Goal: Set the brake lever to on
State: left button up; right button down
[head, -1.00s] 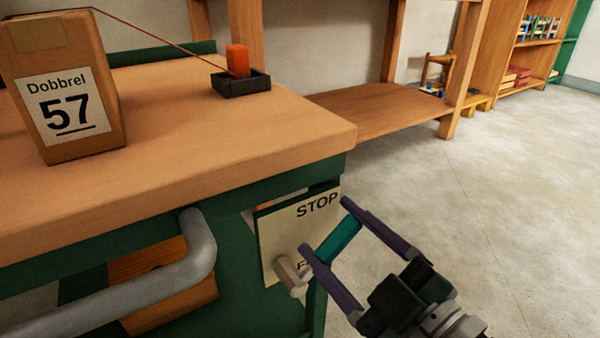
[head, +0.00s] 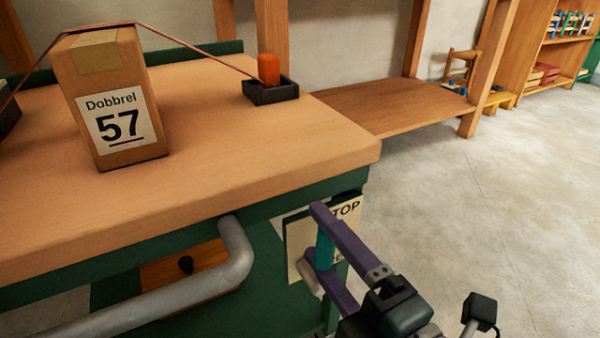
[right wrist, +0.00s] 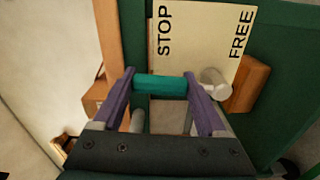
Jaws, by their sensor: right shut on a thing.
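The brake lever has a teal grip (head: 324,251) and a pale grey hub (head: 308,281) at the green bench's front right corner. Behind it is a cream plate (head: 299,245); the right wrist view shows the plate (right wrist: 196,48) marked STOP and FREE. My right gripper (head: 314,237) is shut on the teal grip, one purple finger at each end. In the right wrist view, the teal grip (right wrist: 160,86) lies across between the fingers, below STOP, with the hub (right wrist: 215,82) to its right, under FREE. The fingers cover part of the plate in the head view. My left gripper is out of view.
A thick grey bent tube (head: 236,255) runs along the bench front, left of the lever. On the bench top (head: 230,150) are a Dobbrel 57 box (head: 118,105) and an orange block (head: 268,69) in a dark tray (head: 271,93). Open floor (head: 480,230) lies to the right.

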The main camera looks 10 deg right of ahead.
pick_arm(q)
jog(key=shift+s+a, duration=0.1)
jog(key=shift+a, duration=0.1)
pick_arm(e)
jog(key=shift+s+a+n, duration=0.1)
jog(key=shift+a+n, duration=0.1)
jog(key=shift+n, duration=0.2)
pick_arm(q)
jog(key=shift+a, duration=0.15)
pick_arm(e)
grip_release()
pick_arm(q)
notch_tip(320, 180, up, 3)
jog(key=p, duration=0.3)
pick_arm(e)
jog(key=v, duration=1)
